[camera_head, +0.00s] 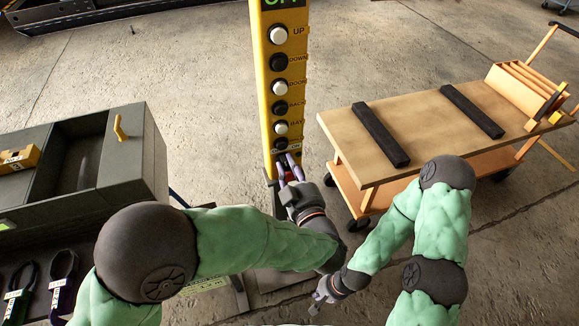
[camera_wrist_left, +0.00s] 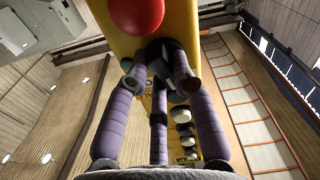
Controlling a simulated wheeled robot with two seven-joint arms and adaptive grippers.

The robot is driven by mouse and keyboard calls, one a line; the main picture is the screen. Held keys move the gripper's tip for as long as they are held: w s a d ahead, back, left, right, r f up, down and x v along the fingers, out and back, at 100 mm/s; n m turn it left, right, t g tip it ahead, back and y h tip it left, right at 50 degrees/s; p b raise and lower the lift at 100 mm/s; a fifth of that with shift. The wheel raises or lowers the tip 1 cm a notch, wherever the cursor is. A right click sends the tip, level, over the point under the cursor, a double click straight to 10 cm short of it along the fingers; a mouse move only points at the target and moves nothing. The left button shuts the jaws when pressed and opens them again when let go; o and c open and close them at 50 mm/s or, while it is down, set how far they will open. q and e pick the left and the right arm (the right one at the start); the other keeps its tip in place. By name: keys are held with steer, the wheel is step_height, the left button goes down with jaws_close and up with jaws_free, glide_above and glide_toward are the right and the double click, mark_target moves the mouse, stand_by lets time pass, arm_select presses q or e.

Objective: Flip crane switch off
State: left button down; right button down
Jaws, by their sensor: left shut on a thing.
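A yellow crane control pendant (camera_head: 264,95) stands upright in the middle of the head view, with a column of black and white buttons labelled UP, DOWN and others. Green letters at its top are cut off by the frame edge. My left gripper (camera_head: 288,166) is at its lower end. In the left wrist view its purple fingers (camera_wrist_left: 158,66) are shut on a dark switch knob (camera_wrist_left: 157,52) on the pendant face, below a large red button (camera_wrist_left: 137,14). The fingers partly hide the knob. My right gripper (camera_head: 320,300) hangs low, away from the pendant; its jaws are too small to read.
A wooden-topped cart (camera_head: 430,125) with two black strips stands to the right. A grey cabinet (camera_head: 150,160) with an open compartment stands to the left, with looped tags (camera_head: 62,280) below it. Concrete floor is open behind the pendant.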

arm_select(q)
steer(key=shift+n+b, duration=0.55)
steer(key=shift+n, duration=1.15)
steer(key=c, duration=1)
jaws_free()
steer(key=shift+c, duration=0.2)
steer(key=v, duration=1.2)
